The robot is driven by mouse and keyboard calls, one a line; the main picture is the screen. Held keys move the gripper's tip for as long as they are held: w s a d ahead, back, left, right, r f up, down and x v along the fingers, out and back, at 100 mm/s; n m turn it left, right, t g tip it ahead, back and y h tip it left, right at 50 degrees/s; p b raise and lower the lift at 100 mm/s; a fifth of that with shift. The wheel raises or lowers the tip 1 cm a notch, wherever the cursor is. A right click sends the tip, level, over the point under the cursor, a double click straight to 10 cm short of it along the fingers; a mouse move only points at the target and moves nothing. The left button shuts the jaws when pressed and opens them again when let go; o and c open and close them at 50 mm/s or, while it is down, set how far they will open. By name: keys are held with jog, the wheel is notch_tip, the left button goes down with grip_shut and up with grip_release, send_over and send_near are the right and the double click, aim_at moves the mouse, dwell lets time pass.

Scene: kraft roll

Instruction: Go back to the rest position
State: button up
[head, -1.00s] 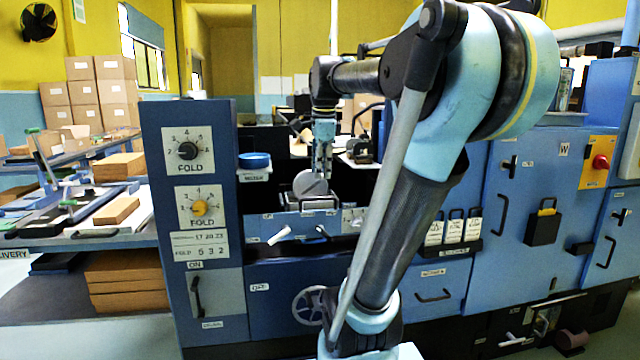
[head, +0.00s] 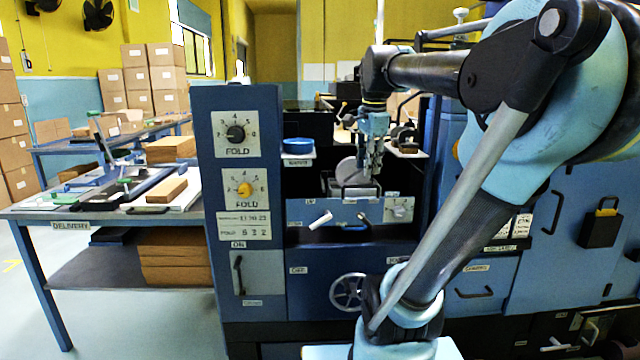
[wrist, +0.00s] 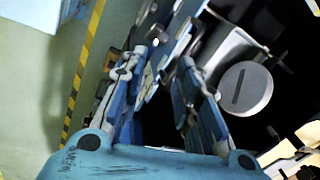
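My gripper (head: 372,172) hangs fingers-down in front of the open bay of the blue machine (head: 325,210). It is next to a grey cylinder (head: 347,172) in that bay; I cannot tell from the head view whether they touch. In the wrist view, my gripper (wrist: 163,75) shows two blue fingers with a dark gap between them and nothing visibly held. The grey cylinder, with a slotted round end (wrist: 245,88), is to the right of the fingers there, apart from them. My arm reaches across the right side of the head view. No rest position is marked.
A panel with two FOLD dials (head: 238,190) stands left of the bay. A blue round lid (head: 298,144) sits on a ledge beside it. A delivery table (head: 85,222) with trays and boards is at the left, with cartons behind. Floor is clear at lower left.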

jog(key=s+f+n, duration=0.7)
jog(key=f, duration=0.6)
jog(key=s+f+n, duration=0.8)
jog(key=f, duration=0.5)
jog(key=shift+s+d+f, duration=0.25)
jog(key=shift+d+f, duration=0.05)
jog(key=shift+f, duration=0.1)
jog(key=shift+w+f, duration=0.2)
jog(key=shift+w, duration=0.25)
